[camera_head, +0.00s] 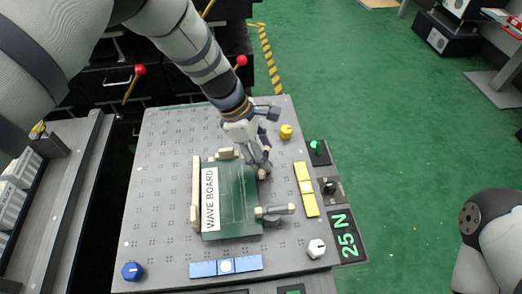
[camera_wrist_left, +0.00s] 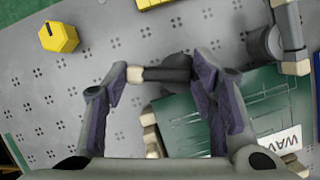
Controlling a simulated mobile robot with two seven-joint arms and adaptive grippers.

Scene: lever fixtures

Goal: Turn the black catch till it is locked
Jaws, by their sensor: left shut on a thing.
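The black catch (camera_wrist_left: 170,75) has a pale tip and lies between the fingers of my left gripper (camera_wrist_left: 160,82) in the left wrist view. The gripper (camera_head: 262,165) is shut on it at the upper right edge of the green board labelled WAVE BOARD (camera_head: 238,205); in the head view the fingers largely hide the catch. A second, grey catch (camera_head: 274,211) with a pale tip sits at the board's lower right and also shows in the left wrist view (camera_wrist_left: 265,43). My right gripper is out of view.
The board lies on a grey perforated plate (camera_head: 160,180) with pale stops (camera_head: 195,180) around it. Nearby are a yellow knob (camera_head: 286,131), yellow bar (camera_head: 306,190), blue bar (camera_head: 225,266), blue knob (camera_head: 132,271) and white knob (camera_head: 316,248). Red-knobbed levers (camera_head: 139,70) stand behind.

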